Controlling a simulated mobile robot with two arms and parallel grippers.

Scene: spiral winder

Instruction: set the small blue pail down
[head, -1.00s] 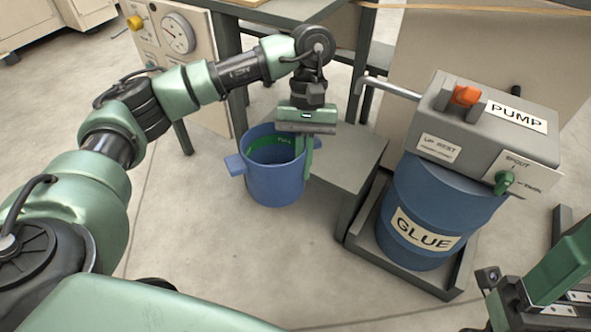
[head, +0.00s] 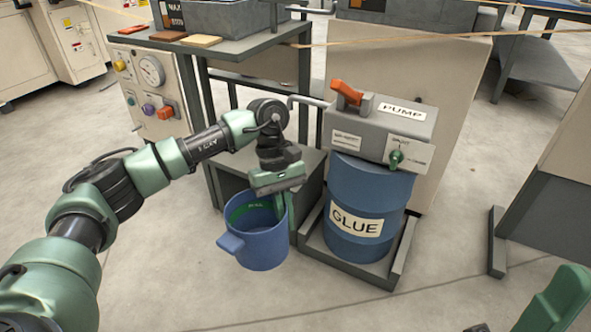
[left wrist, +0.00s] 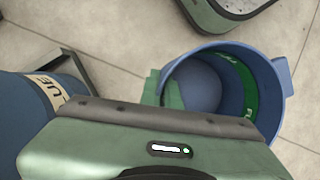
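The small blue pail (head: 262,247) hangs from my left gripper (head: 284,203) in the head view, apparently above the floor. The gripper is shut on its right side, and a blue ear sticks out on the opposite side. The pail is about upright. A green band with lettering runs round its inside, and no contents show. The left wrist view shows the pail (left wrist: 262,62) too, with green fingers (left wrist: 160,88) at its near side; the exact grip is partly hidden. My right gripper does not show clearly; only a green part of mine is at the lower right.
A blue glue drum (head: 366,200) with a grey pump (head: 375,128) on top stands in a grey tray (head: 393,277), right of the pail. A low grey stand (head: 308,162) is behind the pail, under the pump's spout. Open floor lies in front.

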